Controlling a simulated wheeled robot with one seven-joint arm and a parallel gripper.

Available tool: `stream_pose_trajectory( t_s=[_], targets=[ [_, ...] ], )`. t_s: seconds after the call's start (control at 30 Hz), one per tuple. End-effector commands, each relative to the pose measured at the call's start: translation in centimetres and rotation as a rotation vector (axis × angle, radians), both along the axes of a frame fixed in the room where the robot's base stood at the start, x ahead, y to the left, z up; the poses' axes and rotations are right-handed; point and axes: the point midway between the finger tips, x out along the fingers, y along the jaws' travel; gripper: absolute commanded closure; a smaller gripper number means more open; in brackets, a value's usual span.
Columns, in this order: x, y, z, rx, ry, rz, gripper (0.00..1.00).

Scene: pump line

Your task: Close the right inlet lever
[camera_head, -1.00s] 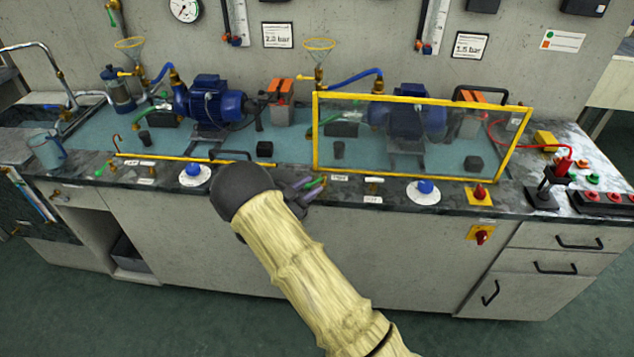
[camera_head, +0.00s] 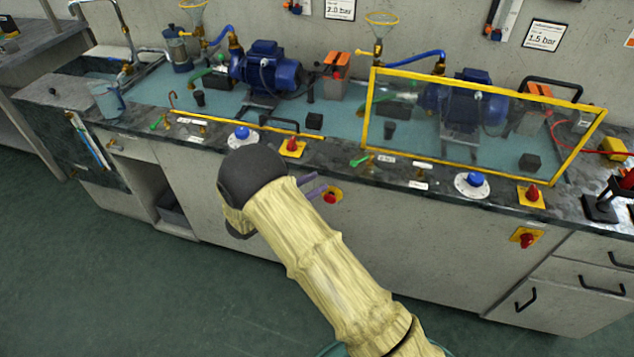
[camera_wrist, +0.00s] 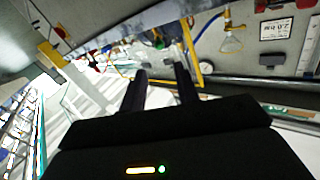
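The right inlet lever, a small green handle (camera_head: 360,160) on a brass fitting, sits on the bench's front edge, left of the yellow-framed screen. Its handle slants left in the head view; I cannot tell whether the valve is open or closed. My gripper (camera_head: 318,184) is left of and nearer than the lever, in front of the bench edge, and apart from it. Its two grey fingers stand apart with nothing between them. In the wrist view my gripper (camera_wrist: 160,74) also shows spread fingers; I cannot make out the lever there.
A clear screen in a yellow frame (camera_head: 470,163) stands before the right pump. A similar green lever (camera_head: 158,122) is at the left. A blue button (camera_head: 241,133), a red-and-yellow switch (camera_head: 292,147) and another blue button (camera_head: 474,180) line the front edge. Floor is clear in front.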

Motion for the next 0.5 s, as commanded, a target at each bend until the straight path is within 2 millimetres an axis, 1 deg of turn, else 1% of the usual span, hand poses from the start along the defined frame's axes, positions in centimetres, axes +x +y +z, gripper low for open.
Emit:
stream_pose_trajectory(
  t_s=[0.03, 0.07, 0.1, 0.17, 0.2, 0.27, 0.37, 0.5],
  targets=[
    [0.0, 0.0, 0.0, 0.0, 0.0, 0.0, 0.69],
    [0.0, 0.0, 0.0, 0.0, 0.0, 0.0, 0.73],
    [0.1, 0.0, 0.0, 0.001, 0.0, 0.001, 0.81],
    [0.3, -0.2, 0.2, 0.008, 0.002, 0.009, 0.92],
    [0.6, -0.4, 0.4, 0.018, 0.004, 0.019, 1.0],
    [1.4, -0.7, 0.8, 0.043, 0.014, 0.047, 1.0],
    [3.4, -1.7, 1.8, 0.11, 0.044, 0.129, 1.0],
    [6.2, -3.3, 3.9, 0.231, 0.126, 0.302, 1.0]
  ],
)
